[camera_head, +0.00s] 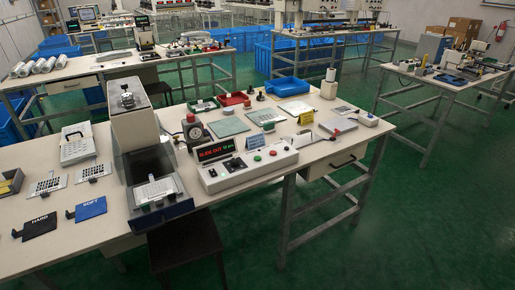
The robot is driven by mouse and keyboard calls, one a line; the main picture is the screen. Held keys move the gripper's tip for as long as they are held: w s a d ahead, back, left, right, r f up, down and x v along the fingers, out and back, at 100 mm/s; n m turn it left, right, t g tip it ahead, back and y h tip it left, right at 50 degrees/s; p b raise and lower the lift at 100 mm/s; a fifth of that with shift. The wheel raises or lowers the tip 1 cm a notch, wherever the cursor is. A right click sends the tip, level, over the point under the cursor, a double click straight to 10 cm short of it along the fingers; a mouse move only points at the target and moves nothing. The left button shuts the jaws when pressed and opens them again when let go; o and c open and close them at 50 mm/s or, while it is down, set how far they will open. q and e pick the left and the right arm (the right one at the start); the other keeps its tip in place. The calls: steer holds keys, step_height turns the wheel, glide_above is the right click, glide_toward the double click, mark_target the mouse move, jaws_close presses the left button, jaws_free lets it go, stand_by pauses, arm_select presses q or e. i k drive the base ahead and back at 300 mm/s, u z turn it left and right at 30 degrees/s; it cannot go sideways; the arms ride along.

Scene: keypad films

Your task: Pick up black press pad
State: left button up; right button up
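A black press pad (39,225) marked "HARD" lies flat on the white table near its front left edge, with a small tab at its left end. A blue pad (91,208) marked "SOFT" lies just right of it, apart from it. The press machine (136,118) stands right of the pads, with a keypad sheet (155,191) on its front slide. Neither of my grippers is in view, and nothing touches the black pad.
Perforated keypad sheets (46,186) lie behind the pads, near a white tray (77,146) and a yellow-and-dark box (10,183). A control box (246,167) with a red display stands right of the press. A dark stool (185,246) stands in front of the table.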

mark_target(36, 227)
steer(key=u, duration=1.55)
